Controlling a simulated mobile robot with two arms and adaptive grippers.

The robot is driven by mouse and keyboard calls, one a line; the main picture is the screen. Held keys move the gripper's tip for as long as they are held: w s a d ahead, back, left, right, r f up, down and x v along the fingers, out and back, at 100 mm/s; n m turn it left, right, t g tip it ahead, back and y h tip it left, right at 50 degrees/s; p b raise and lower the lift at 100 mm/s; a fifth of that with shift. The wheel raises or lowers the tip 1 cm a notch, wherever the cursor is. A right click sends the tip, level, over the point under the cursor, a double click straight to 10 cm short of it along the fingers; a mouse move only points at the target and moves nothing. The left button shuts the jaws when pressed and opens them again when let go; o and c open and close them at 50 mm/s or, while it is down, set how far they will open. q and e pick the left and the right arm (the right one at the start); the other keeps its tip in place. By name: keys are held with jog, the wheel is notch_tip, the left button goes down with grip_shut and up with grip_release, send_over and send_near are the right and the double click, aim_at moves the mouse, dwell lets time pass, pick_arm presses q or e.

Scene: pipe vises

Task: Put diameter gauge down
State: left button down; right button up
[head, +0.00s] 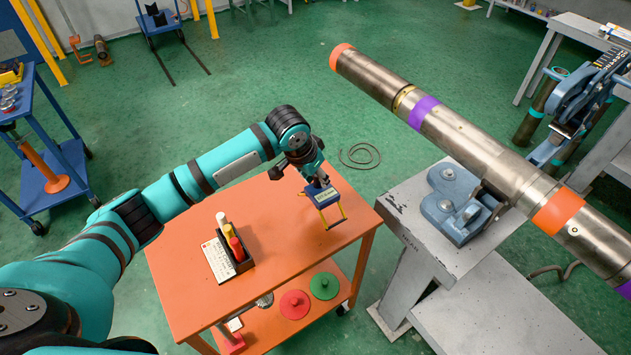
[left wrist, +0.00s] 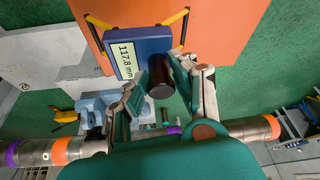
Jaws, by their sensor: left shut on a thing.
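The diameter gauge (head: 323,196) has a blue body, a small display and yellow prongs. In the left wrist view the gauge (left wrist: 148,50) shows 117.8 mm on its display, and its black round handle lies between the fingers. My left gripper (head: 317,180) is shut on the gauge by this handle, and the fingers also show in the left wrist view (left wrist: 158,82). The gauge hangs over the right part of the orange table (head: 285,240), prongs pointing down. I cannot tell whether they touch the tabletop. My right gripper is not in view.
A dark holder (head: 240,262) with white, yellow and red markers stands on the table beside a white sheet (head: 217,259). Red (head: 294,304) and green (head: 325,286) discs lie on the lower shelf. A long pipe (head: 465,139) rests on a vise (head: 455,208) to the right. The tabletop's middle is clear.

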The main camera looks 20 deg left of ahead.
aim_at(315, 184)
pick_arm(q)
jog(key=shift+w+a, duration=0.2)
jog(key=shift+w, duration=0.05)
jog(key=shift+f, duration=0.3)
notch_tip(315, 184, down, 2)
jog(key=shift+f+p, duration=0.1)
jog(key=shift+p, duration=0.3)
jog(key=shift+f, duration=0.3)
jog(key=shift+f, duration=0.1)
jog(key=c, duration=1.1)
grip_release()
jog(key=shift+o, duration=0.2)
